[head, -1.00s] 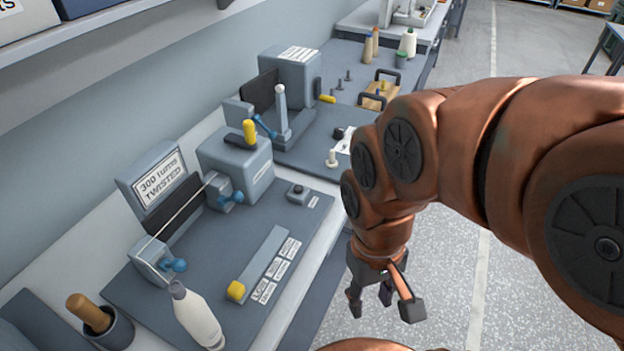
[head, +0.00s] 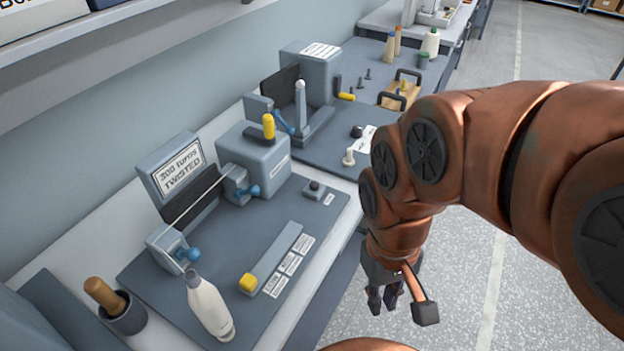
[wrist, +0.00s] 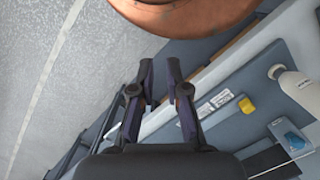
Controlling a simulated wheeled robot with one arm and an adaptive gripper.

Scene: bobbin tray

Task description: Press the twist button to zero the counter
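A small grey box with a round dark button (head: 314,187) sits at the far right corner of the nearer machine's dark base plate, with a white label beside it; the label is too small to read. I take it as the twist button. The grey sign reading "300 turns twisted" (head: 180,168) stands upright at the back of this machine. No counter digits are readable. My gripper (head: 397,305) hangs beyond the bench's front edge, over the floor, apart from the button. Its fingers are apart and empty in the wrist view (wrist: 160,72).
A white bottle (head: 210,308) and a cup with a wooden handle (head: 124,317) stand at the near left. A grey bar with a yellow end (head: 248,284) lies on the plate. A second machine (head: 310,75) stands farther back. The floor to the right is clear.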

